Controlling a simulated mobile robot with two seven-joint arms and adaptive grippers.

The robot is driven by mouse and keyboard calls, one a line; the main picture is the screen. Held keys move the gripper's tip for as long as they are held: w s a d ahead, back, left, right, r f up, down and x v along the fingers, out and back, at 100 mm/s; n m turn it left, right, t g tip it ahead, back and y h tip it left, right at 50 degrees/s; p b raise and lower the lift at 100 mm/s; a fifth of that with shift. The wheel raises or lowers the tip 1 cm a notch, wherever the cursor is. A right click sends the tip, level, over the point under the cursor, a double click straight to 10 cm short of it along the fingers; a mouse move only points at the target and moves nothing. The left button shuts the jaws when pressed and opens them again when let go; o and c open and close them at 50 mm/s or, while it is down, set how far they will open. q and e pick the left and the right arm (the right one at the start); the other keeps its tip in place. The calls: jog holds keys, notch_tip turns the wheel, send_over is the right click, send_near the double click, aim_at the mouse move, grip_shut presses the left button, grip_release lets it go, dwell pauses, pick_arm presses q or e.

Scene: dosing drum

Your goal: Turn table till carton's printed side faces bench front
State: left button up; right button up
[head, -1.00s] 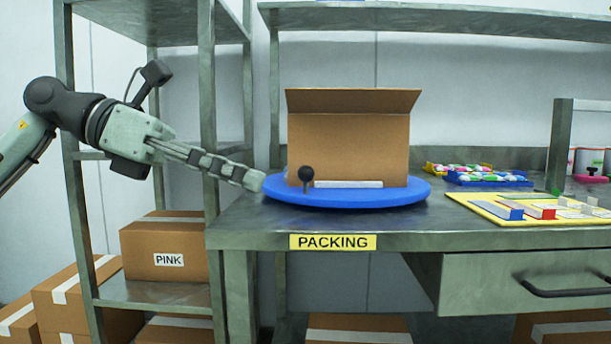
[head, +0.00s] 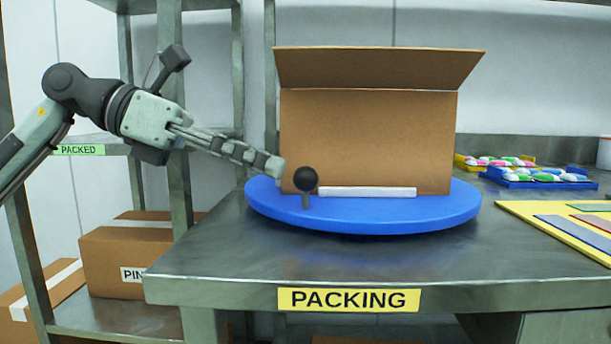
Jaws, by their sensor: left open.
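A blue round turntable (head: 400,220) lies on the metal bench. An open brown carton (head: 370,135) stands upright on it, its flap (head: 375,68) spread at the top. The carton side facing me looks plain, with no print visible; its other sides are hidden. A white strip (head: 367,192) lies at the foot of that side. A black knob (head: 306,179) on a short post stands at the turntable's front left. My left gripper (head: 276,168) is open, just left of the knob near the carton's lower left corner; contact cannot be told. My right gripper is out of view.
The bench (head: 230,250) has a yellow PACKING label (head: 349,300) on its front edge. Blue (head: 540,178) and yellow trays with colourful items stand at right, behind a yellow board (head: 560,228). A metal shelf with a PINK carton (head: 120,262) stands left.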

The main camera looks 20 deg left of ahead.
aim_at(305, 180)
pick_arm(q)
jog(key=x, duration=0.6)
jog(key=shift+c, duration=0.6)
grip_shut()
